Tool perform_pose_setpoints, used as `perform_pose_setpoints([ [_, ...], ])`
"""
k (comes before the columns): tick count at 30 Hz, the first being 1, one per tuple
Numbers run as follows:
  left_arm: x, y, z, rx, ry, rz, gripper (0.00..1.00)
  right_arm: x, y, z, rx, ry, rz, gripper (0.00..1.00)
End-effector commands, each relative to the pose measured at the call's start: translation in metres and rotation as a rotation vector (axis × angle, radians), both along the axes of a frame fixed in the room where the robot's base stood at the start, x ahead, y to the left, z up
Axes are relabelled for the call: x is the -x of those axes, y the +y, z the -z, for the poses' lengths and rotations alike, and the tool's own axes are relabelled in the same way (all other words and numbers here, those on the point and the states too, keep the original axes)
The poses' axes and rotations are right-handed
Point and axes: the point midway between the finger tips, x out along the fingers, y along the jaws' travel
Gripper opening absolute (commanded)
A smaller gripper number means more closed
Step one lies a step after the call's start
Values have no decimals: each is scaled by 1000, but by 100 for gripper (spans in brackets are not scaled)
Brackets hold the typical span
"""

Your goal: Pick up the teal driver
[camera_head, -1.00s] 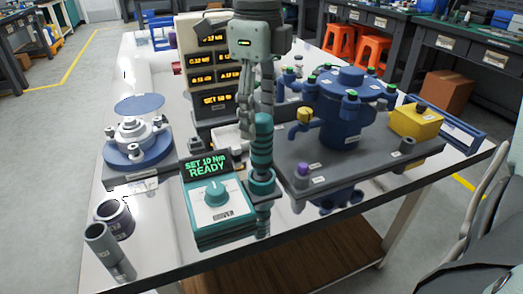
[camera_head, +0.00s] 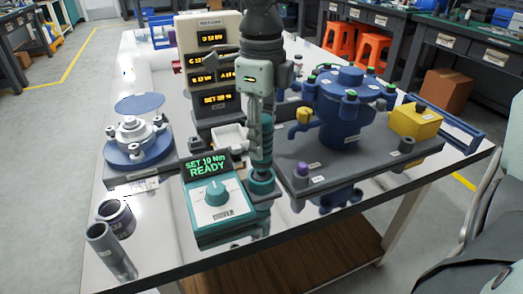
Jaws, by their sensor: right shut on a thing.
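The teal driver (camera_head: 262,155) stands upright, its lower end at the teal collar beside the controller box. My right gripper (camera_head: 257,128) comes down from above and is shut on the driver's upper part. The fingers and gripper body hide the driver's top. The teal controller box (camera_head: 211,207) stands just left of it and reads "SET 10 Nm READY". My left gripper is not in view.
A display tower (camera_head: 206,60) stands behind the driver. A blue flanged vessel (camera_head: 343,115) on a grey plate is close on the right, with a yellow box (camera_head: 416,121). A blue-based fixture (camera_head: 137,145) and grey cylinders (camera_head: 110,250) are on the left.

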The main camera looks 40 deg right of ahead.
Motion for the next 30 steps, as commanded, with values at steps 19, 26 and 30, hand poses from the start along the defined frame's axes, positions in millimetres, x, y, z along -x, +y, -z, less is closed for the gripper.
perform_pose_setpoints([
  [19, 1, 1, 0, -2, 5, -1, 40, -2, 0, -49, 2, -10, 1, 0],
  [26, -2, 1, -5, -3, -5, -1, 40, -1, 0, -88, 2, -5, 0, 0],
  [30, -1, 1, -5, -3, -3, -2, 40, -1, 0, -99, 2, -3, 0, 0],
])
